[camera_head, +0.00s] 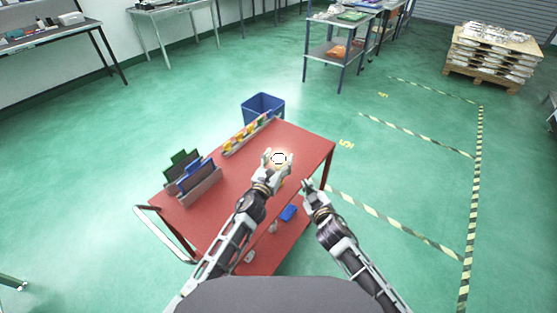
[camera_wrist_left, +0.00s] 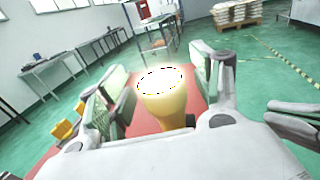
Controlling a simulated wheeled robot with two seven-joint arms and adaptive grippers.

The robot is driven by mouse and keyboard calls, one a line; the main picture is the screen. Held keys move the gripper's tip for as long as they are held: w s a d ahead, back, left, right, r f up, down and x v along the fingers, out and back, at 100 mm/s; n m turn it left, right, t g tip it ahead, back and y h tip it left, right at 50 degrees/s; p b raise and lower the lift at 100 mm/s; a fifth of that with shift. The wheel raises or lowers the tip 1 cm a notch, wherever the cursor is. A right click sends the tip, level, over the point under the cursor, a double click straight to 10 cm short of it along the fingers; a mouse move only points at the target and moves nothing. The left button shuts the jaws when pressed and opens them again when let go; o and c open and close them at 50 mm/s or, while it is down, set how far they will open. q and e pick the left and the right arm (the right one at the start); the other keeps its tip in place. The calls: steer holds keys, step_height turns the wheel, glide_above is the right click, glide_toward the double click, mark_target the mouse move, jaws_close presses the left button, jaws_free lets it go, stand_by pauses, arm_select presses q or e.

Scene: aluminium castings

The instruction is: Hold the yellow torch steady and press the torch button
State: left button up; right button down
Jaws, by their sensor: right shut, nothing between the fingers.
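The yellow torch (camera_wrist_left: 166,108) stands upright between the fingers of my left gripper (camera_wrist_left: 163,82), its wide head up. The torch's face is a bright white oval, and it glows white in the head view (camera_head: 279,158). My left gripper (camera_head: 277,160) appears shut on the torch, above the red cart top. A small dark part shows low on the torch's right side; I cannot tell whether it is the button. My right gripper (camera_head: 308,186) is shut and empty, lower and to the right of the torch, near the cart's right edge.
The red cart (camera_head: 232,178) carries a row of yellow and orange items (camera_head: 246,134) and a bin with green and blue pieces (camera_head: 197,187). A blue item (camera_head: 288,213) lies on its lower shelf. A blue crate (camera_head: 263,105) stands behind. Floor to the right is clear.

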arm_select(q)
steer(key=shift+s, duration=0.15)
steer(key=v, duration=1.1)
steer(key=shift+s, duration=0.3)
stand_by(0.5)
steer(key=shift+s+a+f, duration=0.1)
stand_by(0.6)
